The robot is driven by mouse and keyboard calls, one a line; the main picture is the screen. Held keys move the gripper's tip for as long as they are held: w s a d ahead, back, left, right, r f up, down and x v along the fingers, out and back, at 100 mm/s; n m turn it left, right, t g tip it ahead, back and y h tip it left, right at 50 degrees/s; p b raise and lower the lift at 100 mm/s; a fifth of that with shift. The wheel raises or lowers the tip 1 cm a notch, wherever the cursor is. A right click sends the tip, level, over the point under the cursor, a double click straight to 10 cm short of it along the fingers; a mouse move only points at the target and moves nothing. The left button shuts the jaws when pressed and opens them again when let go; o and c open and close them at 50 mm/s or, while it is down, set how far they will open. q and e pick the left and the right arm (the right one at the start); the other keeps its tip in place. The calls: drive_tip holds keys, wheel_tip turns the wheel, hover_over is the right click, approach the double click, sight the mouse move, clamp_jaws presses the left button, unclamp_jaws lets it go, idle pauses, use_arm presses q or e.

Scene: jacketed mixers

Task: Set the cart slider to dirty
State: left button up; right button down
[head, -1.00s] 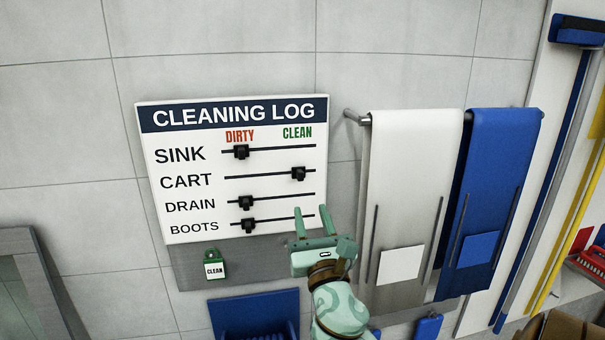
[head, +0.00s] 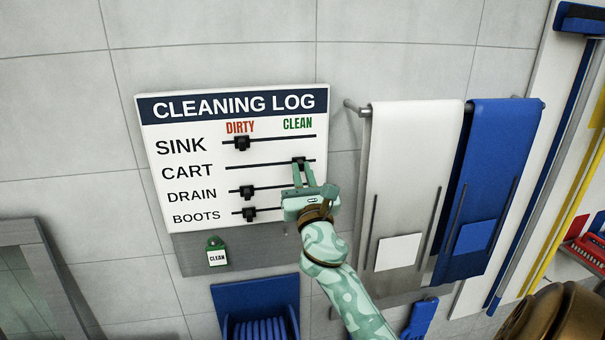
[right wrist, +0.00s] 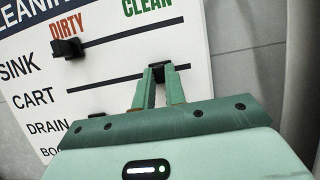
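The cleaning log board (head: 185,220) hangs on the tiled wall, with rows for sink, cart, drain and boots. The cart slider's black knob (head: 300,160) is at the clean end, on the right of its track (head: 250,166); it also shows in the right wrist view (right wrist: 158,73). My right gripper (head: 303,168) is at this knob, its two fingers closed in on either side of it; in the right wrist view the fingertips (right wrist: 159,76) flank the knob and appear to touch it. The fingers partly hide the knob. My left gripper is not in view.
The sink (head: 242,143), drain (head: 247,192) and boots (head: 250,214) knobs sit towards the dirty side. White (head: 415,150) and blue (head: 500,150) towels hang to the right. The cart track left of the knob is clear.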

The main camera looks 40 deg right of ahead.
drive_tip(key=b, duration=0.2)
approach(241, 162)
drive_tip(key=x, duration=0.5)
drive_tip(key=shift+d+f, duration=0.1)
drive_tip(key=shift+d, duration=0.1)
drive_tip(key=c, duration=1.4)
unclamp_jaws()
drive_tip(key=shift+c, duration=0.2)
drive_tip(key=shift+a, duration=0.25)
